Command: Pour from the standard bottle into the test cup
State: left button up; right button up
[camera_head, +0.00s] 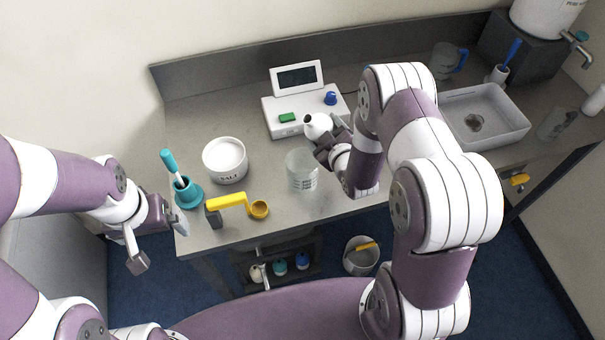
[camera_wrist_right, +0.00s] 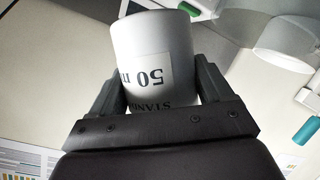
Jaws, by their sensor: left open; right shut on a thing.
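The white standard bottle (camera_head: 316,126) is in my right gripper (camera_head: 331,147), up behind the test cup in the head view, its dark mouth facing left. In the right wrist view the bottle (camera_wrist_right: 155,45) sits between both fingers (camera_wrist_right: 155,90), with part of a "50" label showing. I cannot tell its exact tilt, and no stream shows. The clear test cup (camera_head: 302,172) stands upright on the counter, apart from the bottle; its contents are unclear. My left gripper (camera_head: 158,241) is open and empty, off the counter's front left corner.
A white salt tub (camera_head: 225,160), a teal holder (camera_head: 187,194) with a brush and a yellow-handled scoop (camera_head: 228,201) stand left of the cup. A white device with a screen (camera_head: 297,77) is behind.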

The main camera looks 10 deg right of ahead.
dwell(0.3)
jog(key=shift+d+f+b, duration=0.1)
jog(key=shift+d+b, duration=0.1)
jog(key=shift+b, duration=0.2)
jog(key=shift+w+d+n, duration=0.1)
jog(key=shift+d+n, duration=0.05)
jog(key=shift+n, duration=0.25)
jog(key=shift+d+t+b, duration=0.1)
jog(key=shift+t+b, duration=0.2)
jog(key=shift+b, duration=0.2)
jog(key=shift+d+n+h, duration=0.1)
jog(key=shift+n+h, duration=0.2)
jog(key=shift+h, duration=0.1)
jog(key=shift+w, duration=0.1)
